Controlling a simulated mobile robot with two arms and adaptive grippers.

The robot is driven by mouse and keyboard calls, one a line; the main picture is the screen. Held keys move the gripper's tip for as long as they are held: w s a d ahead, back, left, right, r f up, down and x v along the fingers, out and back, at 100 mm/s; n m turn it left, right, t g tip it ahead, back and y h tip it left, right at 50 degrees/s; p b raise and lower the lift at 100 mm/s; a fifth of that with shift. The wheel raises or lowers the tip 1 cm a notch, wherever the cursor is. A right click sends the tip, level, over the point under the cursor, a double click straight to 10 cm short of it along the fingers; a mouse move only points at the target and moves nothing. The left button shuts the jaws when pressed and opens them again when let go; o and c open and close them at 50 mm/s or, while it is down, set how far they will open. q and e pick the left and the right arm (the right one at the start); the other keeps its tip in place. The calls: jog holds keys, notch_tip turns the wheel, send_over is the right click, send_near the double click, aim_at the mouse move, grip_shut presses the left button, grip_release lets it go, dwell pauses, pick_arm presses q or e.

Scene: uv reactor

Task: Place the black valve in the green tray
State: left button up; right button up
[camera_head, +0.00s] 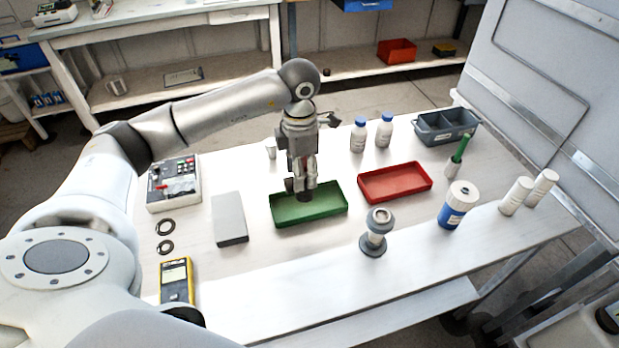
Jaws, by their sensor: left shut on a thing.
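The green tray (326,212) lies near the middle of the white table. My left gripper (303,184) points down over the tray's back left part and is shut on a small dark thing, which looks like the black valve (304,196). The fingers hide most of the valve. It sits low, within the tray's outline; I cannot tell whether it touches the tray floor. My right gripper is not in view.
A red tray (396,182) lies right of the green tray. A grey block (229,219) lies left of it, and a grey flanged fitting (376,234) stands front right. White bottles (358,135) stand behind. The table's front strip is mostly clear.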

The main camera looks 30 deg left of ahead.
pick_arm(q)
jog(key=w+f+p, duration=0.1)
jog(key=f, duration=0.1)
jog(key=w+f+p, duration=0.1)
jog(key=f, duration=0.2)
jog(key=w+f+p, duration=0.1)
jog(key=w+f, duration=0.1)
jog(key=f, duration=0.1)
jog(key=shift+w+a+f, duration=0.1)
jog(key=shift+a+f, duration=0.1)
jog(key=shift+a, duration=0.1)
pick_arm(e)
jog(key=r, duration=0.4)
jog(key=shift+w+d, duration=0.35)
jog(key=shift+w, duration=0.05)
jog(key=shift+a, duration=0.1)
pick_arm(q)
jog(key=shift+f, duration=0.2)
jog(key=o, duration=1.2)
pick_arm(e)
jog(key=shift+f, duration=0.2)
